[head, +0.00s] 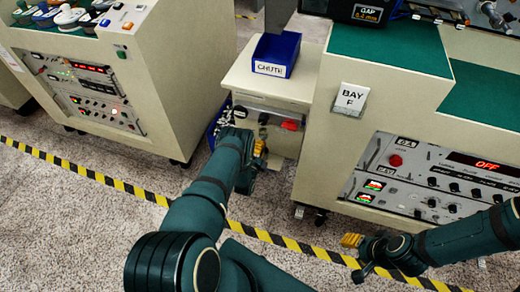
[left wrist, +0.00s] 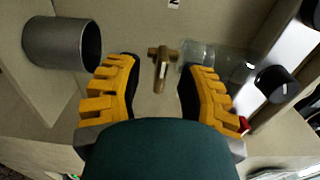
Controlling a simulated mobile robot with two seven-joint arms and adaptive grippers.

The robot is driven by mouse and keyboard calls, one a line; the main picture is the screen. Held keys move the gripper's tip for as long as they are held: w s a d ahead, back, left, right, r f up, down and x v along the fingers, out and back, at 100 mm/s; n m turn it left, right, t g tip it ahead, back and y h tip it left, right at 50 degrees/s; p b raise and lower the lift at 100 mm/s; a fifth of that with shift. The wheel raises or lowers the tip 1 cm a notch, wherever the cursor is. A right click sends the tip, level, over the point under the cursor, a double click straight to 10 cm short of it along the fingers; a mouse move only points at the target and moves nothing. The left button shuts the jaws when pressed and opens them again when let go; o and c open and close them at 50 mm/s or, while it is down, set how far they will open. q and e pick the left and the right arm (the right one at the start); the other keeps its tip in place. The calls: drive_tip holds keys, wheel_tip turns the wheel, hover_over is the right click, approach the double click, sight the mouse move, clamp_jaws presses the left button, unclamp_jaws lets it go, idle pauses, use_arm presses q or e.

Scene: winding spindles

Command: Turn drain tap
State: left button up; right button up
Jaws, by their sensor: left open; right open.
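The drain tap (left wrist: 162,62) is a small brass T-shaped piece in the left wrist view, ahead of my left gripper (left wrist: 160,88). It lies between the two yellow fingers as seen there, with clear space on both sides. The fingers are spread and do not touch it; how far ahead it stands is hard to tell. In the head view my left gripper (head: 258,148) is at the front of the cream cabinet under the chute, and the tap cannot be made out. My right gripper (head: 352,240) is empty and low in front of the bay F cabinet.
In the left wrist view a grey cylinder (left wrist: 52,44) is left of the tap and a clear container (left wrist: 212,58) is right of it. In the head view a blue chute bin (head: 276,54) tops the cabinet. A red part (head: 290,125) is beside my left gripper.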

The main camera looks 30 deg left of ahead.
use_arm(q)
drive_tip(key=shift+w, duration=0.2)
clamp_jaws()
